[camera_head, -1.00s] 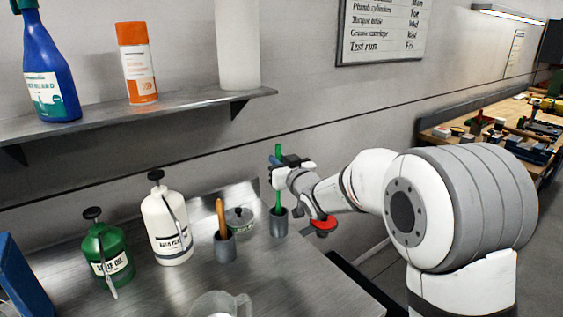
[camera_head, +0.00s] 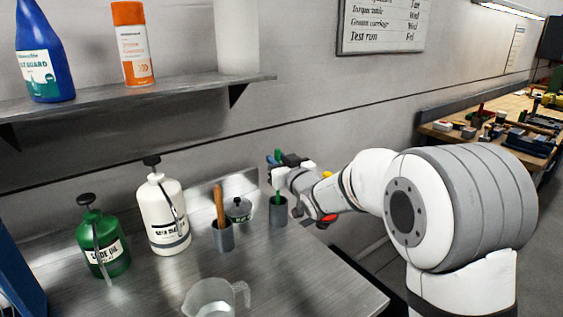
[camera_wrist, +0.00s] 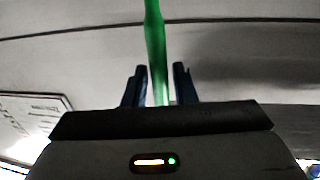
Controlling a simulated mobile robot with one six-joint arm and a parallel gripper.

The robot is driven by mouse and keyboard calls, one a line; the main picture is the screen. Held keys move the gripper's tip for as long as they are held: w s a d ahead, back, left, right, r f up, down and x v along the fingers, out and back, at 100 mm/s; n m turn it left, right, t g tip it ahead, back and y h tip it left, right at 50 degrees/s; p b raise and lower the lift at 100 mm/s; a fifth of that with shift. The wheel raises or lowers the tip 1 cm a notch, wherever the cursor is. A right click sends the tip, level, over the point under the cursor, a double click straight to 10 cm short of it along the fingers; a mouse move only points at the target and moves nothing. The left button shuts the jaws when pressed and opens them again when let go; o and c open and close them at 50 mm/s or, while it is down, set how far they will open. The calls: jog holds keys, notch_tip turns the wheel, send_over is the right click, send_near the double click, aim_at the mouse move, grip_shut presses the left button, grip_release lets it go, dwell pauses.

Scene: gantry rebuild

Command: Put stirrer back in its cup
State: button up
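The green stirrer (camera_head: 278,196) stands upright in the grey cup (camera_head: 278,213) at the table's right back. Its lower end is inside the cup and hidden; its top shows above my gripper (camera_head: 278,164). The wrist view shows the stirrer (camera_wrist: 157,50) running between the two dark blue fingers of my gripper (camera_wrist: 159,84). A narrow gap shows on the stirrer's right side, and it is close to the left finger. The fingers look slightly apart around it, not pressed on it.
A second grey cup (camera_head: 223,238) holds a wooden-handled tool (camera_head: 219,204). A lidded pot (camera_head: 238,210) stands between the cups. A white pump bottle (camera_head: 164,215), a green pump bottle (camera_head: 102,243) and a clear jug (camera_head: 212,297) stand left. A shelf (camera_head: 150,99) hangs above.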

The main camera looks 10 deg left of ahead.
jog(key=shift+o, duration=1.4)
jog(key=b+v, duration=0.1)
jog(key=v, duration=0.7)
jog(key=shift+a, duration=0.1)
